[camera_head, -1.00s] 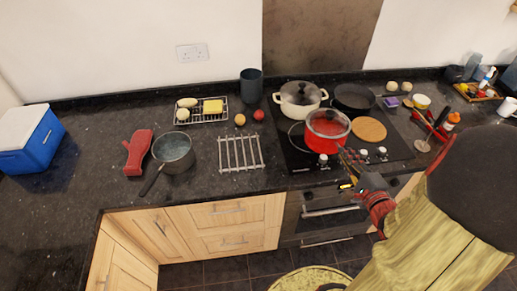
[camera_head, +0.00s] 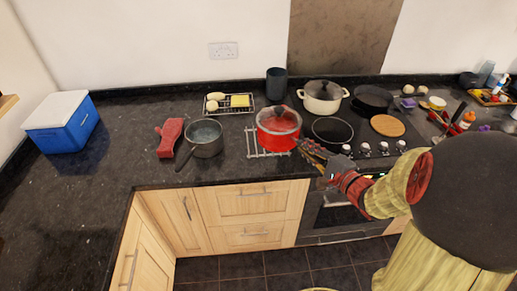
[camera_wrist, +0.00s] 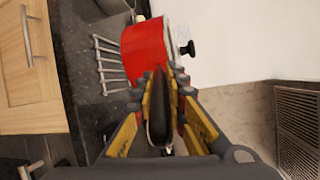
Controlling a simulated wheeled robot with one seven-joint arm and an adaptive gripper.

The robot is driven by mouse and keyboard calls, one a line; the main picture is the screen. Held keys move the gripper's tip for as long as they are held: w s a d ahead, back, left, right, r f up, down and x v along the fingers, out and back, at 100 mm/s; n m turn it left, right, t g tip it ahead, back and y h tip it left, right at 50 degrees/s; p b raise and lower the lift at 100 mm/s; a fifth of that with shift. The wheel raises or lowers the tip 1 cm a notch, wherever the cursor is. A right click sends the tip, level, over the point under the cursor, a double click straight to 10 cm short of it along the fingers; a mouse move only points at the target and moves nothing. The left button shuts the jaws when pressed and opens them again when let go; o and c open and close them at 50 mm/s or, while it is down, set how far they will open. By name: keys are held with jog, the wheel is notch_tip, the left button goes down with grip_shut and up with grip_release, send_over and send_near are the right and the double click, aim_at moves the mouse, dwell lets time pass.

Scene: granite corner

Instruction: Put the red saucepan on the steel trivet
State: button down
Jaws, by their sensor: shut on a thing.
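The red saucepan (camera_head: 277,138) has a glass lid with a dark knob and a dark handle pointing toward me at the lower right. My gripper (camera_head: 312,153) is shut on that handle. The steel trivet (camera_head: 252,143), a rack of pale bars, lies on the counter under the pan; its left bars and front ends show, the rest is hidden. In the wrist view the gripper (camera_wrist: 162,80) clasps the black handle (camera_wrist: 159,122), with the red pan wall (camera_wrist: 146,50) beyond and the trivet bars (camera_wrist: 107,62) at its base side. I cannot tell whether the pan touches the trivet.
A grey saucepan (camera_head: 205,141) stands close left of the trivet, beside a red mitt (camera_head: 171,132). A wire rack (camera_head: 239,109) with food sits behind. The hob (camera_head: 355,150) on the right holds a cream pot (camera_head: 322,91) and a dark frying pan (camera_head: 372,96).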

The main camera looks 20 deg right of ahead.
aim_at(293, 146)
jog(key=shift+a+r, duration=0.2)
jog(key=shift+w+f, duration=0.2)
jog(key=w+f+b, duration=0.1)
jog(key=w, duration=0.2)
jog(key=w+d+f+b, duration=0.1)
jog(key=w, duration=0.2)
jog(key=w+f+b, duration=0.2)
jog(key=shift+w+d, duration=0.15)
jog(key=shift+w, duration=0.25)
jog(key=w+f, duration=0.1)
jog(key=w+f+b, duration=0.1)
jog(key=f, duration=0.1)
jog(key=w+f+b, duration=0.1)
jog(key=shift+w+d+f, duration=0.25)
jog(key=shift+w, duration=0.15)
jog(key=shift+w+f+b, duration=0.25)
jog(key=shift+f+b, duration=0.1)
notch_tip(293, 146, down, 3)
jog(key=shift+w+d+f+b, duration=0.1)
jog(key=shift+w+f+b, duration=0.05)
jog(key=shift+b, duration=0.85)
